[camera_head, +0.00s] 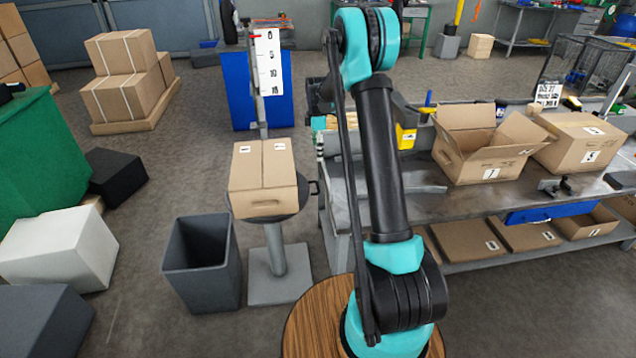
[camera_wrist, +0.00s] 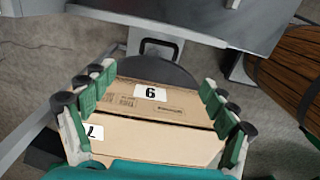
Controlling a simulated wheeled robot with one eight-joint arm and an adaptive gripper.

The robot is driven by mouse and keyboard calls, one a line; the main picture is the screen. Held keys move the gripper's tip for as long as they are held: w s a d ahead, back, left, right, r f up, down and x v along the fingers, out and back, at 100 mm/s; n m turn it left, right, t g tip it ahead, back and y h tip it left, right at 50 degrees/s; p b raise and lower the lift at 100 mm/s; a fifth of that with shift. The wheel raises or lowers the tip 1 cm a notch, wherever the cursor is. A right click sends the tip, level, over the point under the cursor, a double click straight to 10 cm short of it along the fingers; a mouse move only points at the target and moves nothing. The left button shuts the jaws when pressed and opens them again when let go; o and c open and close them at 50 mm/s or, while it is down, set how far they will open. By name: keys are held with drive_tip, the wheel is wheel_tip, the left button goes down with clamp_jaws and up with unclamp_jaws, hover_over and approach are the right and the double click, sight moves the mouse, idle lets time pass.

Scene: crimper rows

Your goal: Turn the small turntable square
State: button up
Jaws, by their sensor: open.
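The small turntable is a dark round plate (camera_head: 301,197) on a grey post with a square foot. A short loop handle (camera_head: 314,187) sticks out at its right. A closed cardboard box (camera_head: 262,181) with two white labels rests on it and covers most of the plate. In the wrist view the plate (camera_wrist: 158,70) shows beyond the box (camera_wrist: 165,112), with the handle (camera_wrist: 160,48) at its far edge. My gripper (camera_wrist: 158,76) is open, its green-padded fingers on either side of the box in that picture. Their height above the box is unclear. My arm mostly hides the gripper in the head view.
A grey bin (camera_head: 203,262) stands left of the turntable foot. A metal workbench (camera_head: 425,188) with an open box (camera_head: 487,143) and a closed box (camera_head: 583,141) is at the right.

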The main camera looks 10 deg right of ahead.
wheel_tip(320, 180, down, 16)
drive_tip(key=shift+f, duration=0.25)
idle(0.4)
drive_tip(key=shift+s, duration=0.15)
drive_tip(key=c, duration=1.8)
